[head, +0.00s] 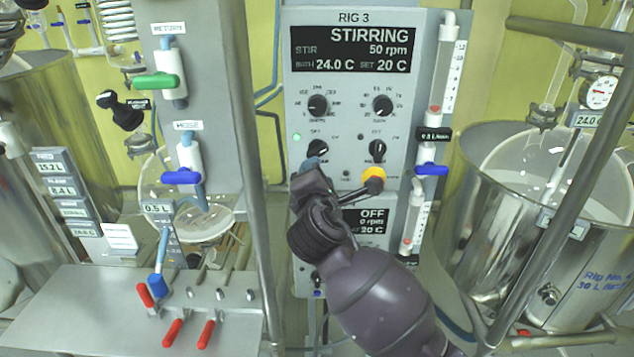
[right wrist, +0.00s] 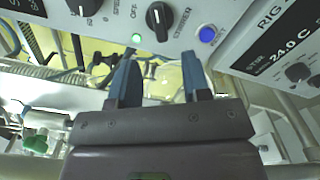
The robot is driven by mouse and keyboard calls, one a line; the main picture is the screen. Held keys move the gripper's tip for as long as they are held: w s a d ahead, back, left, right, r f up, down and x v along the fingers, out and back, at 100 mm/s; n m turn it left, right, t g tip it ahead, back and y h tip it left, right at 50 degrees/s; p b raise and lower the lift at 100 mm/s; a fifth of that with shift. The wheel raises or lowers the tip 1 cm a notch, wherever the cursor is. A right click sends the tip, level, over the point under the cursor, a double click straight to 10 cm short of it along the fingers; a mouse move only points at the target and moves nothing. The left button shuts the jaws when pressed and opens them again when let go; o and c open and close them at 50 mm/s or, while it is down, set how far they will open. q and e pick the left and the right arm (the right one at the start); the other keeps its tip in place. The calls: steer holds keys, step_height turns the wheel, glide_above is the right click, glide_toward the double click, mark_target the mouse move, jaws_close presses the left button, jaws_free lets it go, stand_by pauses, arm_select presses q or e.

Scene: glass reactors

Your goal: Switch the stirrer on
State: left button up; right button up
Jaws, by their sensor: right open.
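The stirrer knob (head: 317,149) is a black rotary switch with OFF and ON marks on the RIG 3 panel. In the right wrist view the knob (right wrist: 160,20) sits above the label STIRRER, with a lit green lamp (right wrist: 136,38) beside it. Its pointer seems to lean toward ON in the head view. The panel display (head: 354,48) reads STIRRING, 50 rpm. My right gripper (head: 314,168) is just below the knob. In the right wrist view its blue fingers (right wrist: 160,80) are apart, with nothing between them, clear of the knob. My left gripper is not in view.
A second black switch (head: 377,150) and a yellow-collared button (head: 374,178) sit right of the knob. A blue button (right wrist: 207,34) is near in the wrist view. Flow tubes line the panel's right edge. Steel vessels (head: 545,215) and posts flank the panel.

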steer(key=shift+s, duration=1.15)
steer(key=s+d+f+m+g+y, duration=0.15)
steer(key=s+d+f+m, duration=0.25)
steer(key=d+f+m, duration=0.5)
steer(key=s+d+f+m+y, duration=0.2)
steer(key=s+d+f+m, duration=0.2)
steer(key=d+f+m, duration=0.45)
steer(key=s+d+f+m+g+h, duration=0.2)
steer(key=s+d+f, duration=0.3)
steer(key=s+f, duration=0.3)
steer(key=s+d+f+m+g+h, duration=0.1)
steer(key=s+d+f+m+g, duration=0.1)
steer(key=s+d+f, duration=0.3)
steer(key=s+f+m, duration=0.1)
steer(key=s+f, duration=0.3)
steer(key=s, duration=0.4)
steer(key=shift+d+f+g+h, duration=0.15)
steer(key=shift+d+g+h, duration=0.05)
steer(key=shift+g+h, duration=0.15)
